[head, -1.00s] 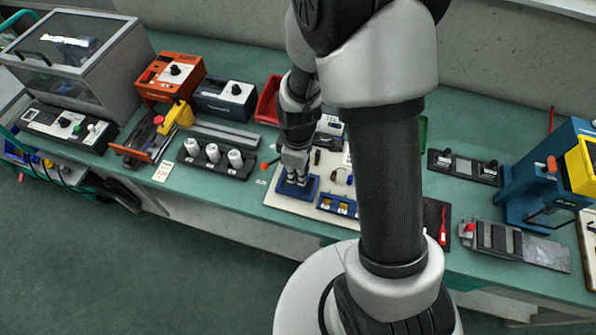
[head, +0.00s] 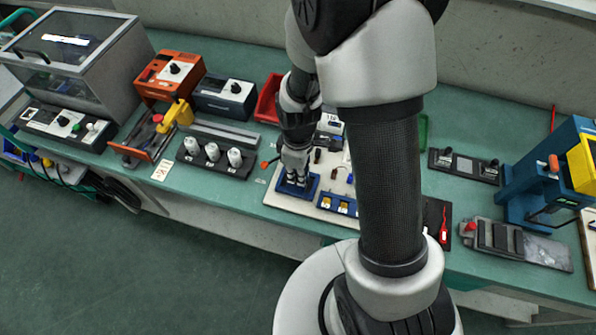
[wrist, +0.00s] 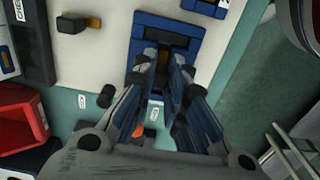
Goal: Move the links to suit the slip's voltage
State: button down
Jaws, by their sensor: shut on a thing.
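A blue terminal box (head: 311,190) sits on the pale board (head: 275,201) below my arm. It also shows in the wrist view (wrist: 140,30), with a dark inside and a brownish piece near its middle. My gripper (head: 292,181) points down into this box. In the wrist view my gripper's fingers (wrist: 162,68) are close together over the box, shut on a small link that they almost wholly hide. A blue tray with yellow pieces (head: 336,205) lies to the right of the box. A white slip (head: 331,125) stands behind; its print is too small to read.
A black-and-yellow tool (wrist: 75,23) lies on the board. A red bin (head: 268,100) stands behind on the green bench. A black rack with several white cylinders (head: 213,153) is to the left. A blue press (head: 530,180) stands at the right. My arm hides part of the board.

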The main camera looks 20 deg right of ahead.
jog(key=shift+f, duration=0.45)
dwell(0.6)
jog(key=c, duration=1.5)
grip_release()
jog(key=shift+c, duration=0.2)
jog(key=shift+o, duration=0.9)
jog(key=shift+r, duration=0.15)
jog(key=shift+r+p, duration=2.8)
jog(key=shift+r, duration=0.85)
jog(key=shift+r, duration=0.1)
